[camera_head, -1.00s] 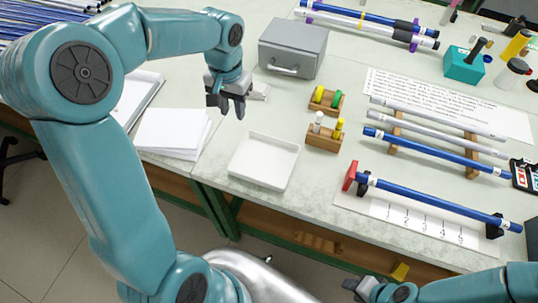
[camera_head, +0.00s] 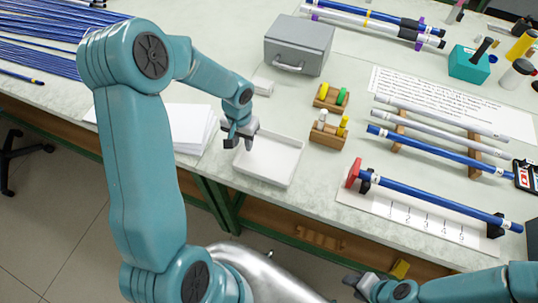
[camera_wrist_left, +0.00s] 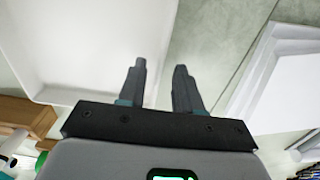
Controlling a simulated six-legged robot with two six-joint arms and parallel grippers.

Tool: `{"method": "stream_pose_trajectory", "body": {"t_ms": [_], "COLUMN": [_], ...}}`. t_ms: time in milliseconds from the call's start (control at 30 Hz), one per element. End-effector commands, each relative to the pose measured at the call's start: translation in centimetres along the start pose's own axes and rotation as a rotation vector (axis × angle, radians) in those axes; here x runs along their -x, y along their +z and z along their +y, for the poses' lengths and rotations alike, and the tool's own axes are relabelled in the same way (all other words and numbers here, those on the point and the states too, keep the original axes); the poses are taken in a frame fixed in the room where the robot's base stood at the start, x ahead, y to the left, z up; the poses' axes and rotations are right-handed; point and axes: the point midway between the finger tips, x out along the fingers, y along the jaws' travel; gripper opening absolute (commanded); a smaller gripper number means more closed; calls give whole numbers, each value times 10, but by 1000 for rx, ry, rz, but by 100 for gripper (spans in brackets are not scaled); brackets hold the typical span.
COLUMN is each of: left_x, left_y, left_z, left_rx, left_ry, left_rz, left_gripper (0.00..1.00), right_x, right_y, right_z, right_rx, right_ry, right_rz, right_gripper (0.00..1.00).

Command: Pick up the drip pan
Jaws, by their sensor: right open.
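The drip pan is a shallow white rectangular tray (camera_head: 270,164) on the table near its front edge, left of the middle. My left gripper (camera_head: 240,141) is at its left rim and hides the far left corner. In the left wrist view the pan (camera_wrist_left: 75,50) fills the upper left. The two fingers of my left gripper (camera_wrist_left: 159,68) are apart with nothing clamped, one over the pan's side and one over the bare table, with the rim between them. Whether they touch the rim I cannot tell. My right gripper (camera_head: 352,284) is open, low, in front of the table.
White paper sheets (camera_head: 190,128) lie left of the pan. Small wooden holders (camera_head: 326,134) with coloured pieces stand close on its right. A grey box (camera_head: 298,46) and a small white block (camera_head: 262,86) are behind. Rods on racks (camera_head: 440,150) fill the right.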

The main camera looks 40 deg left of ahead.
Motion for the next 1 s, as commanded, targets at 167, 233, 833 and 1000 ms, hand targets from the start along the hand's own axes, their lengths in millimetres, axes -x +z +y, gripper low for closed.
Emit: {"method": "stream_pose_trajectory", "body": {"t_ms": [167, 233, 833, 1000], "left_x": [0, 0, 13, 47], "left_y": [0, 0, -1, -2], "left_z": [0, 0, 0, 0], "left_rx": [1, 0, 0, 1], "left_ry": [0, 0, -2, -2], "left_rz": [1, 1, 4, 7], "left_gripper": [34, 18, 0, 0], "right_x": [0, 0, 0, 0], "right_y": [0, 0, 0, 0], "right_z": [0, 0, 0, 0], "right_rx": [0, 0, 0, 0], "right_ry": [0, 0, 0, 0], "right_rz": [0, 0, 0, 0], "right_gripper": [43, 43, 43, 43]}}
